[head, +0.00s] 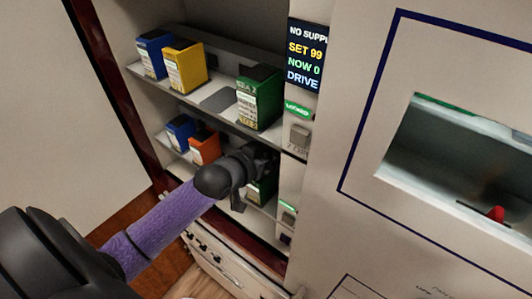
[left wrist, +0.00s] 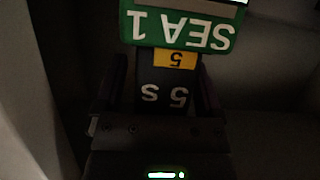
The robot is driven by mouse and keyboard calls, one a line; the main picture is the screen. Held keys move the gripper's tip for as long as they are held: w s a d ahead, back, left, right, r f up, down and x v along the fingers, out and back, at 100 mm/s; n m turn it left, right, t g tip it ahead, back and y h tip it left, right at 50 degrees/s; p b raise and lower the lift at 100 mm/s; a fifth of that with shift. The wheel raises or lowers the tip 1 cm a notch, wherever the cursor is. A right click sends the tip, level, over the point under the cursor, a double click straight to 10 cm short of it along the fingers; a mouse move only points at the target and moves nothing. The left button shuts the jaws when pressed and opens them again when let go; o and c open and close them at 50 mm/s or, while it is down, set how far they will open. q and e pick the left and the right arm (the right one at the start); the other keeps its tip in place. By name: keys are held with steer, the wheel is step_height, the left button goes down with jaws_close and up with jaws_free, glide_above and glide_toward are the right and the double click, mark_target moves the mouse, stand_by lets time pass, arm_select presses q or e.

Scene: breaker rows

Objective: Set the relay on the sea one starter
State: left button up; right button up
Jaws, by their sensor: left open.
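A green starter (head: 262,187) stands on the lower shelf of the cabinet, partly hidden behind my left gripper (head: 265,165). In the left wrist view its green label (left wrist: 185,30) reads SEA 1, upside down. My left gripper (left wrist: 158,98) is open, with one finger on each side of this dark part. I cannot tell whether the fingers touch it. My right gripper is not in view.
A green SEA 2 unit (head: 259,98), a yellow unit (head: 184,67) and a blue unit (head: 152,55) stand on the upper shelf. An orange unit (head: 204,147) and a blue unit (head: 180,132) share the lower shelf. A display (head: 305,58) reads SET 99, NOW 0.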

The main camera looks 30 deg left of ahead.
arm_select(q)
steer(key=shift+s+r, duration=0.15)
steer(key=d+p+v, duration=0.1)
steer(key=v, duration=1.1)
steer(key=s+a+f+n+g+y, duration=0.1)
steer(key=s+f+g, duration=0.35)
steer(key=f, duration=0.95)
steer(key=s+a+f+n+g+y, duration=0.1)
steer(key=s+f+g, duration=0.3)
steer(key=f, duration=1)
steer(key=s+d+f+m+g, duration=0.1)
steer(key=s+d+f, duration=0.3)
steer(key=s, duration=0.4)
steer(key=s+d+f+m+g, duration=0.2)
steer(key=s+d+f, duration=0.3)
steer(key=s, duration=0.4)
steer(key=shift+d+f+m+g+h, duration=0.3)
steer(key=shift+f+g+h, duration=0.15)
steer(key=shift+f, duration=0.35)
